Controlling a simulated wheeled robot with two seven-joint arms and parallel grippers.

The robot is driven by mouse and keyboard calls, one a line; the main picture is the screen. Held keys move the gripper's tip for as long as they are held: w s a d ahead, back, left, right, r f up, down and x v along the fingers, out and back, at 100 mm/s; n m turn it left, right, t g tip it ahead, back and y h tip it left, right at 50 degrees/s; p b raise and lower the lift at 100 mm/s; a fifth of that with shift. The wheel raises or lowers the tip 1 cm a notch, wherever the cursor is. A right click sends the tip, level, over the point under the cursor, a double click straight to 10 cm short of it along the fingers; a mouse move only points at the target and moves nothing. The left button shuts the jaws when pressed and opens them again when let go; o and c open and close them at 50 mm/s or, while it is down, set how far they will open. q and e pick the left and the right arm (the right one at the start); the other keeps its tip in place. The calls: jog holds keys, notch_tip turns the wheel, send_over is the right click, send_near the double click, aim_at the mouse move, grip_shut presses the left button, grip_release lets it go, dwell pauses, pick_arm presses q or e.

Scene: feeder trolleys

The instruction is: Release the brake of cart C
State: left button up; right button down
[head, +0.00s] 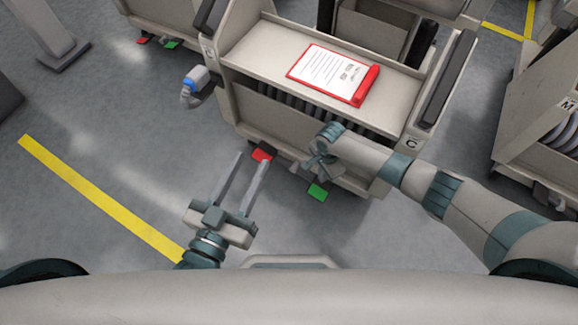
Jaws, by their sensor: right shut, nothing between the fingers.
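Cart C (245,58) is a beige trolley with a letter C on its front corner posts. Low at its front edge are a red pedal (262,154) and, to the right, a green pedal (318,192). My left gripper (252,160) is open, its two long fingers apart and pointing at the red pedal, one fingertip overlapping it in view. I cannot tell if they touch. My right gripper (318,158) is shut and empty in front of the cart's lower front, above and between the pedals in the picture. It hides part of the cart's lower edge.
A red clipboard (336,73) with a white sheet lies on cart C's top shelf. A blue-and-white bottle (196,80) sits in a holder on its left side. Cart M (545,130) stands at right, another cart behind. A yellow line (100,198) crosses clear floor at left.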

pick_arm(q)
notch_tip(320, 180, down, 8)
jog(key=s+a+g+y+p, duration=0.1)
jog(key=s+a+g+p, duration=0.1)
jog(key=g, duration=0.3)
jog(key=shift+y, duration=0.3)
jog(key=shift+a, duration=0.1)
dwell(0.4)
